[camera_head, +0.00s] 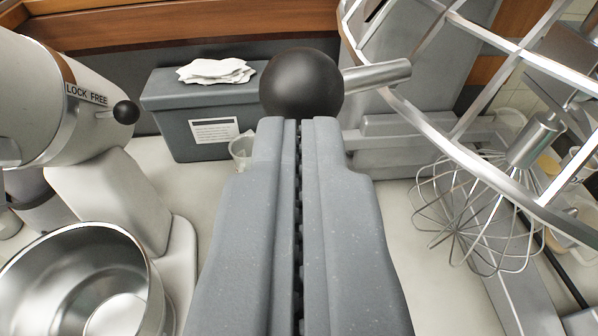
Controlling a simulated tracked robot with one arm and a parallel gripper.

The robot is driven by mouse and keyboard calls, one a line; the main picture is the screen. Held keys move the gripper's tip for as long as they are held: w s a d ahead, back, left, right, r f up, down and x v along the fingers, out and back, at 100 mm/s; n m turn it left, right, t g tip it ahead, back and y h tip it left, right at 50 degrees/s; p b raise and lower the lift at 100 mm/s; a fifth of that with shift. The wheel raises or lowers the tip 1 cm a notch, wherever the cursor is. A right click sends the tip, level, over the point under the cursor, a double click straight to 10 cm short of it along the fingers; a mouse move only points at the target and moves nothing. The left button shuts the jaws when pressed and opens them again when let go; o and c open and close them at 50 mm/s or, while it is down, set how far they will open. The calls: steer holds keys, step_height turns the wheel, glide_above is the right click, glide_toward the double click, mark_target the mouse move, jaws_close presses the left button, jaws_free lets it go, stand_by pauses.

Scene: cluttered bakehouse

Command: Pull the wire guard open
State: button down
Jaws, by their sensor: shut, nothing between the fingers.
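The wire guard (470,157) is a curved metal cage at the upper right, in front of a mixer. A metal rod (377,76) with a black ball knob (301,84) at its left end sticks out to the left beside the guard's rim. My gripper (297,122) reaches up the middle of the view, its two grey fingers together and empty. The fingertips appear just below the knob and overlap its lower edge in the picture. I cannot tell whether they touch it. A wire whisk (478,215) hangs below the guard.
At left stands a second mixer (90,110) marked "LOCK FREE", with a steel bowl (85,285). A grey bin (175,118) with white paper on its lid and a small clear cup (241,150) stand behind. Bare worktop (425,270) shows right of my gripper.

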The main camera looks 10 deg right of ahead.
steer(key=shift+w+d, duration=0.1)
steer(key=shift+w, duration=0.3)
steer(key=shift+w, duration=0.1)
steer(key=shift+w+a+r+m+h+p, duration=0.3)
steer(key=shift+w+h+p, duration=0.2)
steer(key=shift+p, duration=0.3)
steer(key=shift+m+h, duration=0.3)
steer(key=w+p, duration=0.1)
steer(key=p, duration=0.2)
steer(key=w+a+p, duration=0.1)
steer(key=w+p, duration=0.1)
steer(key=p, duration=0.1)
steer(key=w+p, duration=0.2)
steer(key=p, duration=0.1)
steer(key=shift+w+a+f, duration=0.15)
steer(key=shift+a+f, duration=0.1)
steer(key=shift+f, duration=0.1)
